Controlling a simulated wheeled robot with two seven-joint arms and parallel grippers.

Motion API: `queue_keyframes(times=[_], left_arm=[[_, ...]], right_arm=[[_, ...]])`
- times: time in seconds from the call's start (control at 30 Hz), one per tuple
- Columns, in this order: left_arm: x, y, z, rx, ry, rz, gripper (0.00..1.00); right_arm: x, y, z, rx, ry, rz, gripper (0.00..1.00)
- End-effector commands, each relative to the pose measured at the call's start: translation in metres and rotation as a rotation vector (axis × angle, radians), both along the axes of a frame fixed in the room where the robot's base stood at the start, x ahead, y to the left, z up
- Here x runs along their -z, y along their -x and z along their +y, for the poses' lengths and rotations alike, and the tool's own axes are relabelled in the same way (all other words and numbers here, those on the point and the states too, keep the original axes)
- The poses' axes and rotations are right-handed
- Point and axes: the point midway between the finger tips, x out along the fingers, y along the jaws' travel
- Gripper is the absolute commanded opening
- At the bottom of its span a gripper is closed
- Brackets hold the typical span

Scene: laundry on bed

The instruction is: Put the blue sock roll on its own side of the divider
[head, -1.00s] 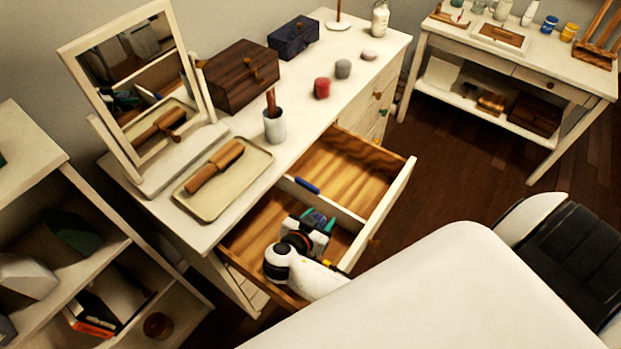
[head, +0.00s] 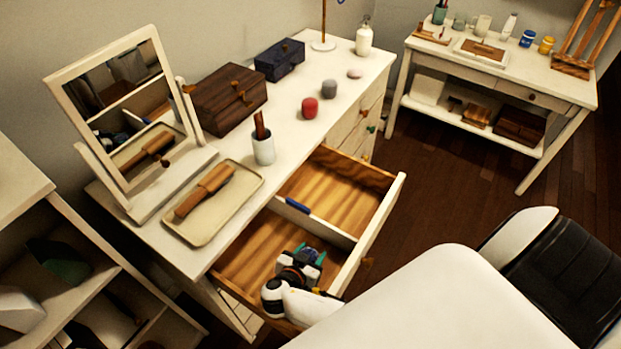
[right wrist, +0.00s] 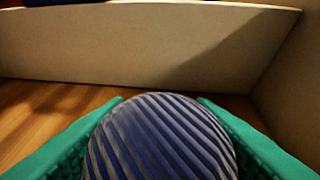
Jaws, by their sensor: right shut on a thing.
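The blue sock roll (right wrist: 160,138), dark blue with pale stripes, fills the lower middle of the right wrist view. The teal fingers of my right gripper (right wrist: 160,140) press on both sides of it. The divider also crosses the right wrist view (right wrist: 130,45). My left gripper is not in view.
The drawer's front wall (head: 372,240) is beside my right gripper. The dresser top carries a tray (head: 235,205) with a wooden brush, a mirror (head: 115,100), a cup (head: 263,150) and boxes.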

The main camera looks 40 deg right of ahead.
Motion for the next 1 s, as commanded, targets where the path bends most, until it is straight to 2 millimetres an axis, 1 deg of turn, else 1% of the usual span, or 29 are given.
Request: queue_keyframes(times=[0.07, 0.1, 0.17, 0.2, 0.47, 0.6, 0.73, 1.0], left_arm=[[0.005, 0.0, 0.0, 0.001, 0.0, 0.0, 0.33], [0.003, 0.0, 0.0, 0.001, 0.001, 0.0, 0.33], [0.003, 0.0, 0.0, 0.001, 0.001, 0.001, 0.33], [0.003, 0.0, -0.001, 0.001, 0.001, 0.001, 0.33], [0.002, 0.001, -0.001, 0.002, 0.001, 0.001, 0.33], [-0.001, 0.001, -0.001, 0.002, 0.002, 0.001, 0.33], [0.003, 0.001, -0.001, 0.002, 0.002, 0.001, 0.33], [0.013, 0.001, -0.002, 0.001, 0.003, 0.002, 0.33]], right_arm=[[0.004, 0.0, 0.0, 0.0, 0.0, 0.0, 0.27], [0.002, 0.0, 0.0, 0.0, 0.0, 0.0, 0.54], [0.002, 0.0, 0.0, 0.0, 0.0, 0.0, 0.64], [0.002, 0.0, 0.0, 0.0, 0.0, 0.0, 0.71], [0.002, 0.0, 0.0, 0.0, 0.0, 0.001, 0.71], [-0.002, 0.001, 0.002, -0.001, -0.001, 0.0, 0.71], [-0.01, 0.011, 0.02, -0.001, -0.005, 0.0, 0.71], [-0.038, 0.036, 0.065, -0.001, -0.004, -0.001, 0.71]])
